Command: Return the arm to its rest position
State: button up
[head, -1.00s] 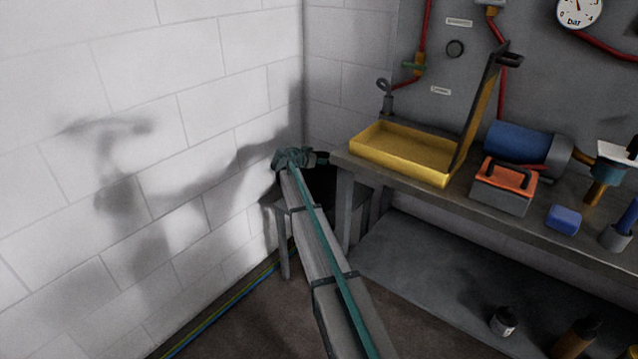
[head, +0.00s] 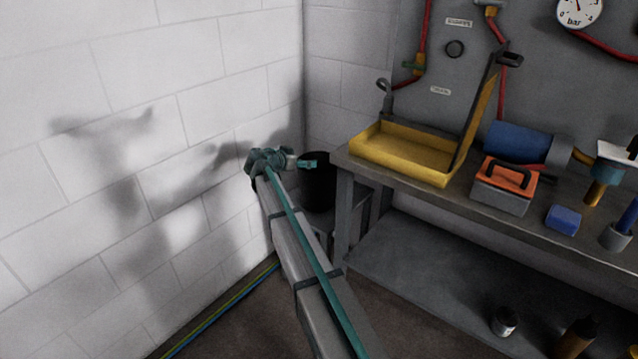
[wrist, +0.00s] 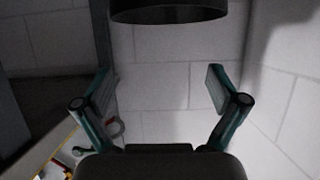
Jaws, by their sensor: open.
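My arm reaches away from the camera along the white block wall in the head view. My gripper (head: 308,163) is at its far end, small and partly seen, beside the left end of the workbench (head: 345,168) and over a black bin (head: 318,192). In the wrist view my gripper (wrist: 160,82) has its two teal fingers wide apart, with nothing between them. A dark round-edged thing (wrist: 168,12) shows at the top of that view, beyond the fingertips.
The bench holds an open yellow case (head: 400,160), an orange-lidded toolbox (head: 503,185), a blue cylinder (head: 520,143) and a blue block (head: 563,219). A grey stand is beside the bin. The white wall (head: 150,60) is close on the left.

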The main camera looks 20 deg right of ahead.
dwell(0.3)
jog(key=s+a+f+n+g+y, duration=0.2)
jog(key=s+a+f+n+y, duration=0.15)
jog(key=s+f, duration=0.7)
jog(key=s+a+f+n+g+y, duration=0.25)
jog(key=s+f+n, duration=0.4)
jog(key=f, duration=0.75)
jog(key=s+a+f+n+g+y, duration=0.1)
jog(key=s+a+f+g+y, duration=0.15)
jog(key=s+f, duration=0.75)
jog(key=s+a+f+n+g+y, duration=0.15)
jog(key=s+a+f, duration=0.35)
jog(key=s, duration=0.9)
jog(key=s+a+f+g+y, duration=0.1)
jog(key=s+a+f+g, duration=0.15)
jog(key=s, duration=0.85)
jog(key=s+a+f+g, duration=0.1)
jog(key=s+f, duration=0.3)
jog(key=s, duration=0.7)
jog(key=s+a+f+g+y, duration=0.1)
jog(key=s+f+g, duration=0.15)
jog(key=s, duration=0.75)
notch_tip(320, 180, up, 14)
jog(key=w+p, duration=0.1)
jog(key=p, duration=1.4)
jog(key=shift+w+r+t, duration=0.2)
jog(key=shift+t, duration=0.25)
jog(key=shift+m, duration=0.25)
